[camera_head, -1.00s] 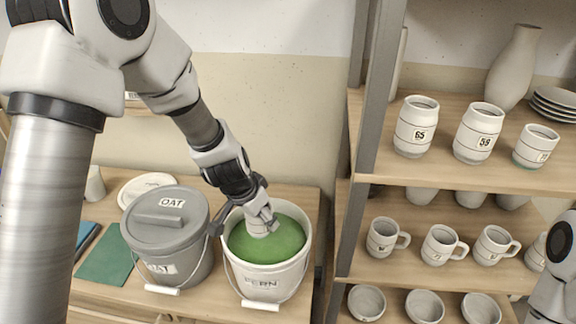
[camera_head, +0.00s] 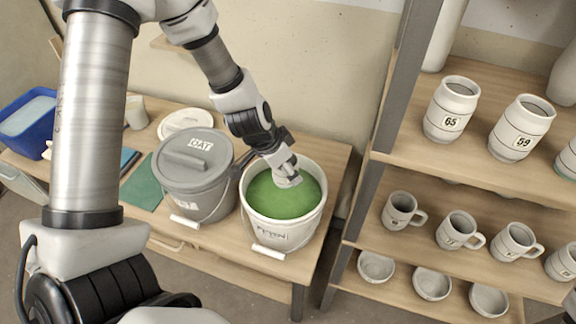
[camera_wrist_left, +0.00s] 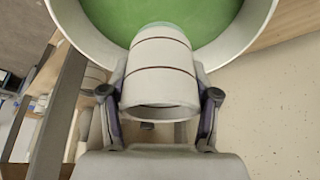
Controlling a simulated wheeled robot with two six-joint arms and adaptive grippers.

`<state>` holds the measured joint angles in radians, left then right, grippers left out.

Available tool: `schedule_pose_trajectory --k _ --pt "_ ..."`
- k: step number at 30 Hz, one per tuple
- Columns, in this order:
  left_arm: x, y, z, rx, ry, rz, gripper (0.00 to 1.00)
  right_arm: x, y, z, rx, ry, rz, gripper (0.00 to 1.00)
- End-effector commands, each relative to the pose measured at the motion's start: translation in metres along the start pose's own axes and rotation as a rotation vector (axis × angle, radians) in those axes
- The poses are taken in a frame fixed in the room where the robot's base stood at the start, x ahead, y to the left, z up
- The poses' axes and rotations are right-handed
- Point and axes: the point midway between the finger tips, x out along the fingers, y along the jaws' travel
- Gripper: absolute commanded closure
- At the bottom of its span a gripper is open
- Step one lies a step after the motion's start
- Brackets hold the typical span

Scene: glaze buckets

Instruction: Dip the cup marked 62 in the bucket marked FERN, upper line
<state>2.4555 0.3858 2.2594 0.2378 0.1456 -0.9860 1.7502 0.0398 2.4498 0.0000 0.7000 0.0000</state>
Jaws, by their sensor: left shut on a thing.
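The FERN bucket (camera_head: 284,232) is white, open and filled with green glaze (camera_head: 275,199). It stands on the wooden table and also shows in the left wrist view (camera_wrist_left: 262,20). My left gripper (camera_head: 284,165) is over the bucket, shut on a pale cup (camera_head: 289,181). In the left wrist view my left gripper (camera_wrist_left: 162,96) has a finger on each side of the cup (camera_wrist_left: 160,60), which has two dark lines around it. The cup's far end points at the glaze; I cannot tell whether it touches. No number shows on it. My right gripper is out of view.
A lidded grey OAT bucket (camera_head: 196,178) stands close left of FERN. Its neighbours are a green sheet (camera_head: 146,186), a white lid (camera_head: 183,121) and a blue tub (camera_head: 28,118). The shelf unit (camera_head: 470,245) at right holds cups 65 (camera_head: 449,110) and 59 (camera_head: 521,128), mugs and bowls.

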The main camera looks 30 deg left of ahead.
Motion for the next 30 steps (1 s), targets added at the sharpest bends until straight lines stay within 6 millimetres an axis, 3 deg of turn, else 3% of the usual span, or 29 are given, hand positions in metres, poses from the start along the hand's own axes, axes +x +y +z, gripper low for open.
schedule_pose_trajectory --k 5,20,30 --pt "-0.003 0.000 0.003 0.000 -0.001 0.001 0.81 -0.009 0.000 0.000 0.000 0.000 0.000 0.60" --pt "0.038 0.000 0.020 0.000 -0.001 0.001 0.81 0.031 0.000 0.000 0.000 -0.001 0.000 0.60" --pt "0.040 0.000 0.021 0.000 0.000 0.001 0.81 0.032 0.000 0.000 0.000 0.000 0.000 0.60"
